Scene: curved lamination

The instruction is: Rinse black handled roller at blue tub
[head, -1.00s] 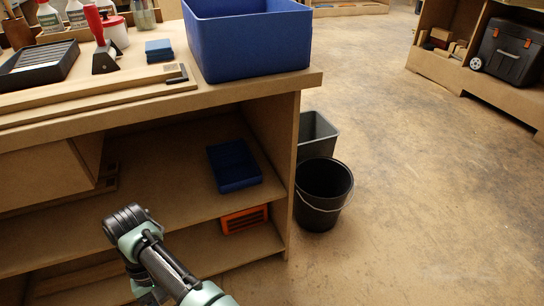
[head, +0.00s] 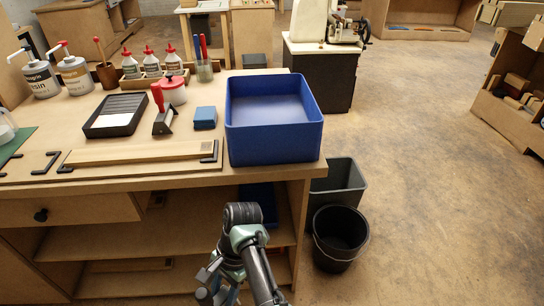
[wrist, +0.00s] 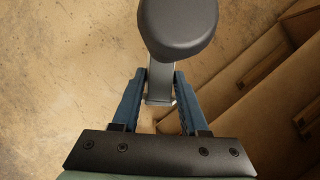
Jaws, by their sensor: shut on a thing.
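The blue tub (head: 275,146) stands at the right front corner of the workbench. Its inside shows a flat blue surface; I cannot tell whether that is water. My gripper (wrist: 162,88) is shut on the grey stem of a thing with a rounded black end, the black handled roller (wrist: 178,28). The black end points away from the palm; its roller part is not clear to see. In the head view my arm hangs in front of the bench, below the tub and apart from it. The fingers there are small and partly hidden by the arm.
A red handled tool (head: 161,112), blue block (head: 205,118), black tray (head: 116,115) and framed wooden strip (head: 140,154) lie left of the tub. A grey bin (head: 340,182) and black bucket (head: 340,238) stand on the floor at right.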

